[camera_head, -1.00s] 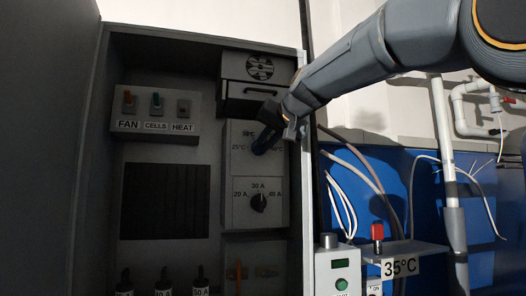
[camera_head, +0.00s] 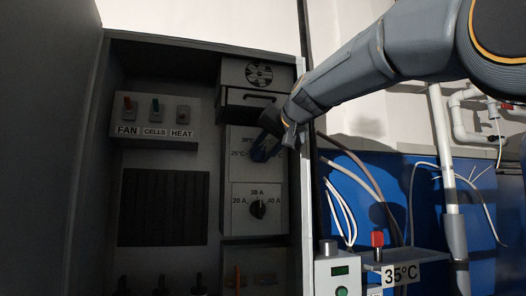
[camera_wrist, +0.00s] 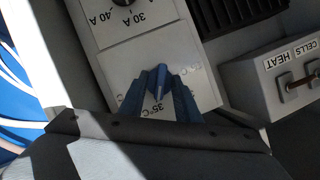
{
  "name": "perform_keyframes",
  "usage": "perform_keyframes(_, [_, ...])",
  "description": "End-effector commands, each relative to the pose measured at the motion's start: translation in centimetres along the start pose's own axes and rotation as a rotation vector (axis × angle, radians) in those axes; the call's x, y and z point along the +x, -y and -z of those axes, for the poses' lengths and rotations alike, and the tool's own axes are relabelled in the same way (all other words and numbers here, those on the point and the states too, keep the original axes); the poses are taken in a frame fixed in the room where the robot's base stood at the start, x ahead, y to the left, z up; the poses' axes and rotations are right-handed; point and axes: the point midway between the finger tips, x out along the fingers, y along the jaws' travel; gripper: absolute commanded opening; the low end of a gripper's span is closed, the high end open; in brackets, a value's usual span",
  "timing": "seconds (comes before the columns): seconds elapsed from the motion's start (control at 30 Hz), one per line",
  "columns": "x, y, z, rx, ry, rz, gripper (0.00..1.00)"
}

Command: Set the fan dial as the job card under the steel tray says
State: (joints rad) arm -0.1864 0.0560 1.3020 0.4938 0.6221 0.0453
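The fan dial's plate (camera_head: 236,168), with temperature marks, is on the cabinet's right side below a round fan grille. Marks for 25°C at left and one at top show; the right side is covered. My gripper (camera_head: 264,147) is at this dial, its blue fingers hiding most of it. In the wrist view the fingers (camera_wrist: 160,85) stand on both sides of a narrow blue-grey ridge (camera_wrist: 159,82), seemingly the knob; I cannot tell if they press on it. A 35°C mark shows beside the fingers there. A card reading 35°C (camera_head: 400,274) hangs below the grey tray (camera_head: 425,257).
Below is a current dial (camera_head: 258,209) pointing up near 30 A. A switch box (camera_head: 155,120) labelled FAN, CELLS, HEAT is at left. A drawer handle (camera_head: 247,97) lies just above my gripper. The cabinet's right edge (camera_head: 309,180) is close to my wrist.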

Motion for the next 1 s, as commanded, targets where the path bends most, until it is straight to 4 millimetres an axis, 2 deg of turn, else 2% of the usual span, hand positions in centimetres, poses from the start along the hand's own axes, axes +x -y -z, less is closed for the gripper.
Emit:
perform_keyframes(0.17, [-0.8, 0.0, 0.0, -0.001, -0.001, 0.0, 0.3])
perform_keyframes(0.5, [-6.1, -0.1, 0.0, 0.0, -0.004, 0.0, 0.3])
perform_keyframes(0.6, [-7.1, -0.1, 0.0, 0.0, -0.001, 0.0, 0.3])
perform_keyframes(0.73, [-7.8, -0.1, 0.0, 0.0, -0.001, 0.0, 0.3])
perform_keyframes(1.0, [-7.8, -0.1, 0.0, 0.0, 0.0, -0.001, 0.3])
